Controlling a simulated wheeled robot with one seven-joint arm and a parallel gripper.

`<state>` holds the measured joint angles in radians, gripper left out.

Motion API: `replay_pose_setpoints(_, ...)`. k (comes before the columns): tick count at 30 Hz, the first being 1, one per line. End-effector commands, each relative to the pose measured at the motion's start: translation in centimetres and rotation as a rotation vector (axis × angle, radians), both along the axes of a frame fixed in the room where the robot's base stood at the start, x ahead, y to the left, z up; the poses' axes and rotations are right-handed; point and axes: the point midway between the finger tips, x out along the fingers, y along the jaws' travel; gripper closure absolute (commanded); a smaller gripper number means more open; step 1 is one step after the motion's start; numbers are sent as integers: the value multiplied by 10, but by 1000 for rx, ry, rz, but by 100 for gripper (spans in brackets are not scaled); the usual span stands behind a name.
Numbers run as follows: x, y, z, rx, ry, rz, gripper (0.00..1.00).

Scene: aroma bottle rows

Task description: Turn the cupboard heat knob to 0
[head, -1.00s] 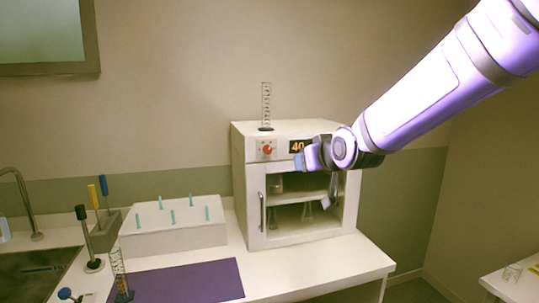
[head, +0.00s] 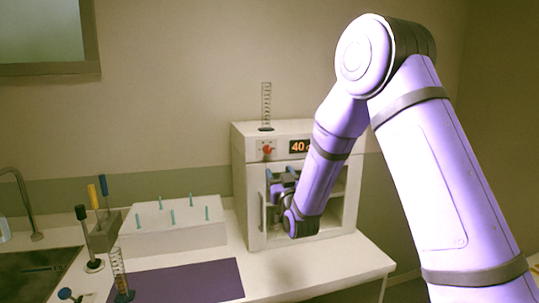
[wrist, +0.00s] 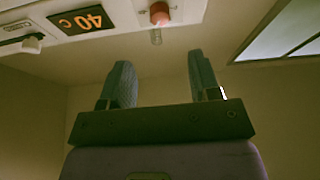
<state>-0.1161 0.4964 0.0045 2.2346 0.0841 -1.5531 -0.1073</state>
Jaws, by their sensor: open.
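The heat knob (head: 267,149) is a small red dial at the upper left of the front of the white cupboard (head: 272,132). The display (head: 299,147) to its right reads 40. In the wrist view the red knob (wrist: 159,13) is at the top edge, beside the upside-down 40 C display (wrist: 83,20). My gripper (head: 280,174) is in front of the cupboard, below the knob. In the wrist view its two fingers (wrist: 159,62) are spread and empty, with the knob beyond the gap and apart from them.
A coil in a clear cylinder (head: 266,105) stands on the cupboard. The cupboard's upright handle (head: 263,214) is close to my gripper. A white rack with teal pegs (head: 172,235), a purple mat (head: 185,282) and a sink (head: 35,275) are to the left.

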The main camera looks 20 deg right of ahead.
Motion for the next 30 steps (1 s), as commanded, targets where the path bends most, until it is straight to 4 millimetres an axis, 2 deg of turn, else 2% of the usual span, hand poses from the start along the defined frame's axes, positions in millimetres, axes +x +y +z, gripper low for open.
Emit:
replay_pose_setpoints(5, 15, 0, 6, 0, -4, -1, 43)
replay_pose_setpoints(18, 82, 2, 34, 1, -2, 1, 43)
replay_pose_setpoints(24, 96, 3, 40, 1, -2, 1, 43)
replay_pose_setpoints(30, 99, 3, 42, 0, -1, 0, 43)
